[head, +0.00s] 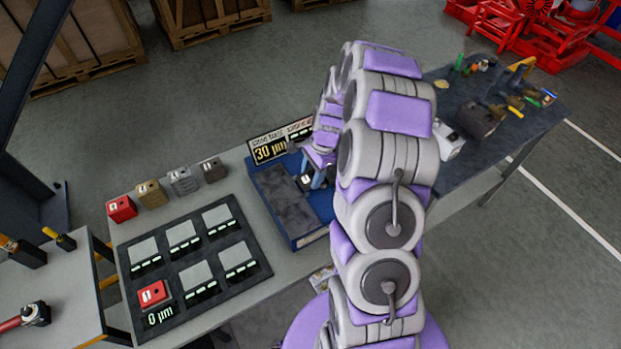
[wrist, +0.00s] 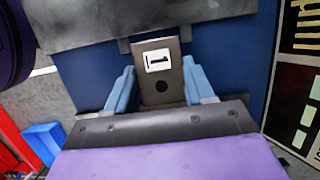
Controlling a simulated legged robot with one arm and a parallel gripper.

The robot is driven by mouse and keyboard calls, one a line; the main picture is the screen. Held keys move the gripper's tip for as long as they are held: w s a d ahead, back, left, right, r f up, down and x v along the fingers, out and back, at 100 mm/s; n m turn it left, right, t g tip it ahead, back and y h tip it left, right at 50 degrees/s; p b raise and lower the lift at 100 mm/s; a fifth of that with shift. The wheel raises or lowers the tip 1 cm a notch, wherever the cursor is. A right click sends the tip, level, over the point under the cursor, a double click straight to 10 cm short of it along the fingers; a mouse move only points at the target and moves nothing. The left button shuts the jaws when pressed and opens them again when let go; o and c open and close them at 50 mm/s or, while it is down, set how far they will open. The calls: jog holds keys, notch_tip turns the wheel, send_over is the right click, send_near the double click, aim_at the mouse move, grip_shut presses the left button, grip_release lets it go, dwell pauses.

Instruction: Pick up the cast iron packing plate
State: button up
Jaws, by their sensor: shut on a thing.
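My gripper (wrist: 158,66) has light blue fingers on both sides of a dark grey-brown plate (wrist: 150,78), shut on it. The plate has a white label with a "1" and a round dark hole; its colour fits cast iron. In the head view my gripper (head: 318,179) is over the blue tray (head: 308,238), beside the dark slab in it, with the held plate (head: 306,183) at its fingers. I cannot tell whether the plate touches the tray. My arm hides the tray's right side.
Red (head: 121,208), tan (head: 151,194), grey (head: 184,181) and brown-grey (head: 213,169) blocks stand left of the tray. A black board (head: 210,262) with pads holds another red block (head: 154,293) above "0 µm". A "30 µm" sign (head: 270,150) stands behind the tray. A dark tool bench (head: 540,110) is right.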

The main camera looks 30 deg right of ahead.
aim_at(308, 178)
grip_shut()
jog(key=shift+r, duration=0.15)
jog(key=shift+r+p, duration=0.35)
jog(key=shift+r, duration=1.15)
jog(key=shift+s+r, duration=0.2)
jog(key=shift+r, duration=0.05)
jog(key=s+a+r+p, duration=0.1)
jog(key=s+a, duration=0.3)
jog(key=s, duration=1.1)
jog(key=shift+a+r, duration=0.15)
jog(key=shift+a, duration=0.05)
jog(key=shift+w, duration=0.1)
